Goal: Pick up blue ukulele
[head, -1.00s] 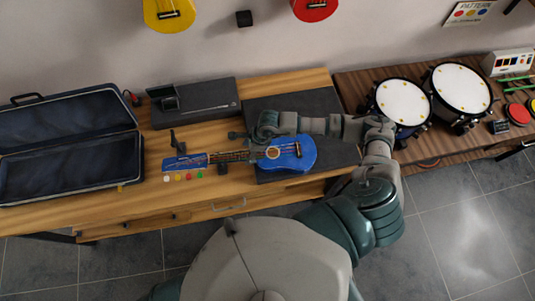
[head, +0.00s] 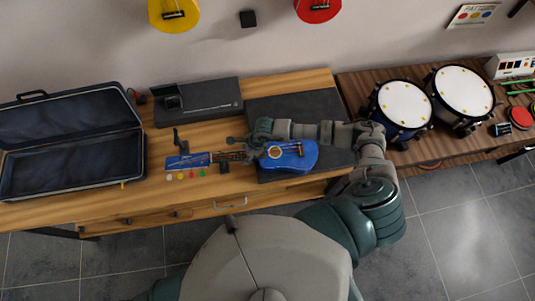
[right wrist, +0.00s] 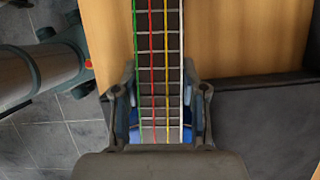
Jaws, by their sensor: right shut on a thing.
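The blue ukulele (head: 297,155) lies flat on the wooden workbench in the head view, its body over the dark mat and its neck pointing left. My right gripper (head: 238,150) is at the neck, beside the body, and partly covers it. In the right wrist view the dark fretboard with green, red, yellow and white strings (right wrist: 159,45) runs between the two fingers of the right gripper (right wrist: 160,98). The fingers are closed on the neck from both sides. A bit of blue body shows below them. My left gripper is not in view.
An open dark case (head: 72,171) stands at the left of the bench. A dark flat box (head: 205,103) lies behind the ukulele. The dark mat (head: 325,108) is under its body. Small coloured dots (head: 191,174) are at the headstock. Drums (head: 404,103) stand on the right bench.

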